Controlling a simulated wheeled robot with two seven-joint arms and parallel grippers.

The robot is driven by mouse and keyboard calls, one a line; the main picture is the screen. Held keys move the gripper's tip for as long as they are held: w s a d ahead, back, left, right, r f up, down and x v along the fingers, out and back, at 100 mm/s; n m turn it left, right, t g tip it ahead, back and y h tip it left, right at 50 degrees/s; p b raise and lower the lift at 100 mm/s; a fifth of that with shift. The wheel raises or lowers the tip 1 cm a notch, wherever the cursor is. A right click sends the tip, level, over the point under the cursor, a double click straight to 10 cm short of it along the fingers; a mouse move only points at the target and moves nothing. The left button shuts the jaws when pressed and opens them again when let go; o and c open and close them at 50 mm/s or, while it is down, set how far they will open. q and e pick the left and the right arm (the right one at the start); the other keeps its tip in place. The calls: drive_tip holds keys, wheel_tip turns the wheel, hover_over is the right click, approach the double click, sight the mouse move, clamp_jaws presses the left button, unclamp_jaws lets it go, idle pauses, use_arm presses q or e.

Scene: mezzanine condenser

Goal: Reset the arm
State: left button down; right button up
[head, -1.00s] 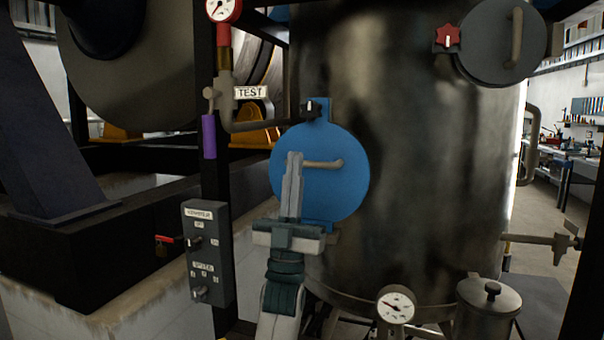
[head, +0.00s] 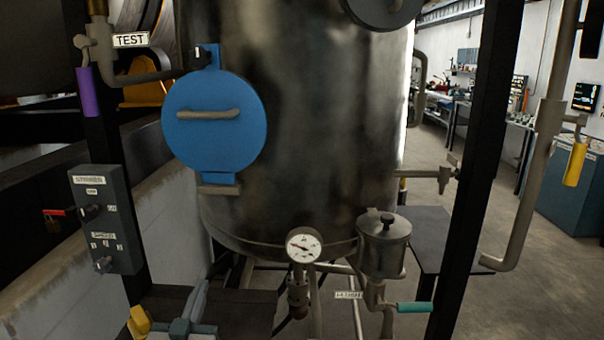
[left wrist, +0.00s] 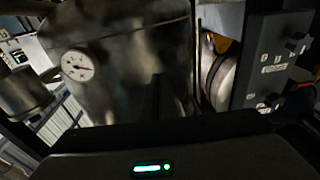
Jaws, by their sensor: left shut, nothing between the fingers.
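My left gripper (head: 197,299) shows at the bottom edge of the head view, low and left of centre, with its fingers together and nothing in them. It is below the blue round hatch (head: 214,130) and apart from it. The hatch lies flat against the steel tank (head: 310,110), with its grey handle (head: 208,114) level. The rest of my left arm is out of the picture. My right gripper is in neither view.
A grey switch box (head: 105,220) stands left of the gripper, and a yellow handle (head: 139,322) lies close to it. A gauge (head: 304,245), a lidded pot (head: 384,245) and a teal handle (head: 414,307) are to the right. Dark posts (head: 478,170) flank the tank. Floor is open at right.

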use_arm(q)
drive_tip(key=s+f+g, duration=0.8)
drive_tip(key=s+f, duration=0.9)
drive_tip(key=f, duration=0.4)
drive_tip(key=s+f+m+g, duration=0.1)
drive_tip(key=s+f+g, duration=0.3)
drive_tip(key=s, duration=0.8)
drive_tip(key=s+f+m+g, duration=0.1)
drive_tip(key=s+f+g, duration=0.35)
drive_tip(key=s, duration=0.75)
drive_tip(key=w+d+f+t+h, duration=0.1)
drive_tip(key=w+d+f, duration=0.15)
drive_tip(key=f, duration=0.75)
drive_tip(key=w+d+f+t, duration=0.15)
drive_tip(key=w+f, duration=0.25)
drive_tip(key=f, duration=0.6)
drive_tip(key=s+d+f+t+h, duration=0.1)
drive_tip(key=s+f, duration=0.2)
drive_tip(key=f, duration=1.1)
drive_tip(key=shift+d+t, duration=0.3)
drive_tip(key=shift+t, duration=0.1)
drive_tip(key=shift+f, duration=0.1)
